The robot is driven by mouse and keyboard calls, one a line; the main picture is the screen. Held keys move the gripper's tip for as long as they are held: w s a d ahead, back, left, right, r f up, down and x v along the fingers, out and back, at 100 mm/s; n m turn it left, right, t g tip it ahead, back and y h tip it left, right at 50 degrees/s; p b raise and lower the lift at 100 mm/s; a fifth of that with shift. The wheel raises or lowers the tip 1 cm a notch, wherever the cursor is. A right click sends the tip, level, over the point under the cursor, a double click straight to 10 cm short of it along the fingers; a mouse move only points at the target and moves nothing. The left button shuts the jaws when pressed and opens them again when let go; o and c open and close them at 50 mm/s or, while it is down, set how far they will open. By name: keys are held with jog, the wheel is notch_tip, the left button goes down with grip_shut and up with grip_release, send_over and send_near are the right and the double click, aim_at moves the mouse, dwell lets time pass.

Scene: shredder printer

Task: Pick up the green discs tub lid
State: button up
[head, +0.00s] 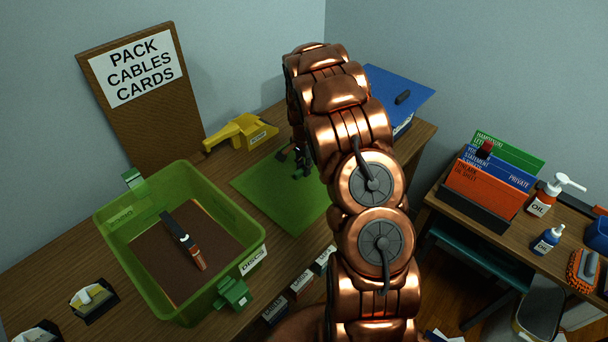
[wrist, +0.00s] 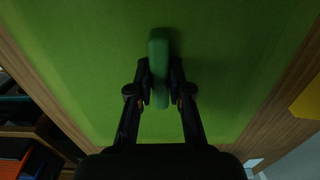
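The green discs tub lid (head: 262,187) is a flat green panel lying on the wooden desk, right of the green tub; my arm hides part of it in the head view. In the wrist view the lid (wrist: 225,50) fills most of the picture, with a raised green handle (wrist: 159,50) in the middle. My gripper (wrist: 160,98) has a finger on each side of this handle, both seemingly touching it. In the head view my gripper (head: 299,163) is low over the lid, partly hidden by my arm. The open green tub (head: 115,225) is labelled DISCS.
A dark, orange-ended tool (head: 182,240) lies in the tub. A yellow device (head: 240,133) stands behind the lid, and a blue-topped box (head: 400,90) behind my arm. Small labelled boxes (head: 300,284) line the front. A side table (head: 455,210) holds folders and bottles.

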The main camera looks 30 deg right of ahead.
grip_shut()
notch_tip(320, 180, up, 10)
jog(key=b, duration=0.2)
jog(key=shift+b, duration=0.3)
dwell(0.6)
